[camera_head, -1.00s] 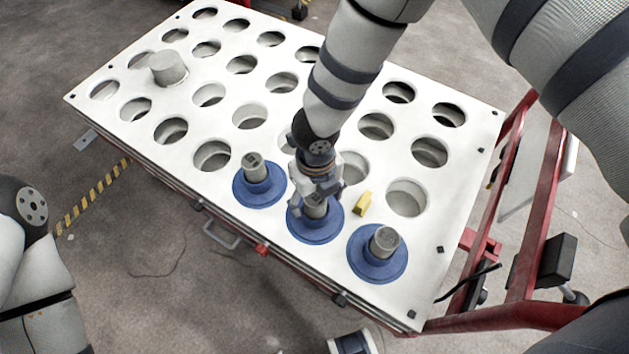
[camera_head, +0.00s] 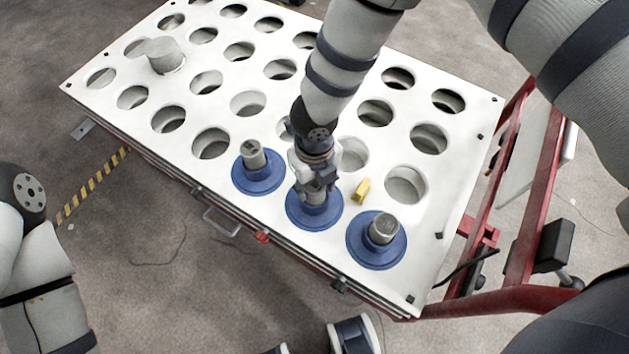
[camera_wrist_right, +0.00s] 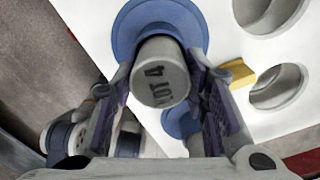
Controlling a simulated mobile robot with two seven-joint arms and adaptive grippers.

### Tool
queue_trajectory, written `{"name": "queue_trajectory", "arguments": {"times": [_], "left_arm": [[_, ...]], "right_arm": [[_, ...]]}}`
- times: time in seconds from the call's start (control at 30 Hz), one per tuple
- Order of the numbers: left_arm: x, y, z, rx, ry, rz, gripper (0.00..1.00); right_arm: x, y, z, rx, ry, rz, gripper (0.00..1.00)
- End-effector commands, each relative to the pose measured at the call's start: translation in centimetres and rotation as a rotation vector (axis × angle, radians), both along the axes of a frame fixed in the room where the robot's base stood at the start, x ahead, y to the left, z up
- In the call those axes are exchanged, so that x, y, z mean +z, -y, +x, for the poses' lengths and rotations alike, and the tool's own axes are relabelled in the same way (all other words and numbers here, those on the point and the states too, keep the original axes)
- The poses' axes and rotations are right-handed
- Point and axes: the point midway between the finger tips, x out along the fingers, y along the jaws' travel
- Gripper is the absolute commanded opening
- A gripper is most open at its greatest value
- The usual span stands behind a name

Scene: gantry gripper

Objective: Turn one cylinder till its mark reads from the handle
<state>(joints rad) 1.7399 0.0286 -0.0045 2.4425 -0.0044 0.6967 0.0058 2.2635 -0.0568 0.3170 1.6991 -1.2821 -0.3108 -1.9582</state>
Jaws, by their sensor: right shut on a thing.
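Three grey cylinders stand upright in blue round flanges along the table's near side: a left one (camera_head: 254,157), a middle one (camera_head: 317,197) and a right one (camera_head: 384,228). My right gripper (camera_head: 316,184) points down and is shut on the middle cylinder, hiding most of it. In the right wrist view the held cylinder (camera_wrist_right: 160,72) is between the two fingers (camera_wrist_right: 164,98), with dark lettering ending in a 4 on its end face, tilted in the picture. The metal handle (camera_head: 222,222) is on the table's front edge. My left gripper is out of view.
The white table top (camera_head: 455,190) has several open round holes. A yellow block (camera_head: 361,190) lies between the middle and right flanges. A plain grey cylinder (camera_head: 165,56) stands at the far left. A red frame (camera_head: 515,190) stands at the right.

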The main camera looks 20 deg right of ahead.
Motion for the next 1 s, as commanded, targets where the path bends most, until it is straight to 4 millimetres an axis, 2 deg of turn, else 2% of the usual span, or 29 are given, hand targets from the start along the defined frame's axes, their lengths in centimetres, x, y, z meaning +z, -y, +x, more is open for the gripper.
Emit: {"name": "queue_trajectory", "arguments": {"times": [0.07, 0.2, 0.43, 0.6, 0.83, 1.0], "left_arm": [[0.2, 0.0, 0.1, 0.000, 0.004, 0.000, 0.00], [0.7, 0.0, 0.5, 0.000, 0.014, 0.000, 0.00], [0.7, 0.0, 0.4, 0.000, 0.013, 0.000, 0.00], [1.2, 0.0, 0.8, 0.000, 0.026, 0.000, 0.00], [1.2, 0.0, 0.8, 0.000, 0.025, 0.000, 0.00], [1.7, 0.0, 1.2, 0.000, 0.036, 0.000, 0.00]], "right_arm": [[0.1, 0.0, 0.0, -0.045, 0.002, 0.000, 0.00], [0.2, 0.0, 0.1, -0.240, 0.003, 0.000, 0.00], [0.0, 0.0, 0.0, -0.273, 0.001, -0.001, 0.00], [0.2, 0.0, 0.1, -0.507, 0.002, 0.000, 0.00], [0.1, 0.0, 0.0, -0.545, 0.001, -0.001, 0.00], [0.2, 0.0, 0.1, -0.784, 0.003, 0.001, 0.00]]}}
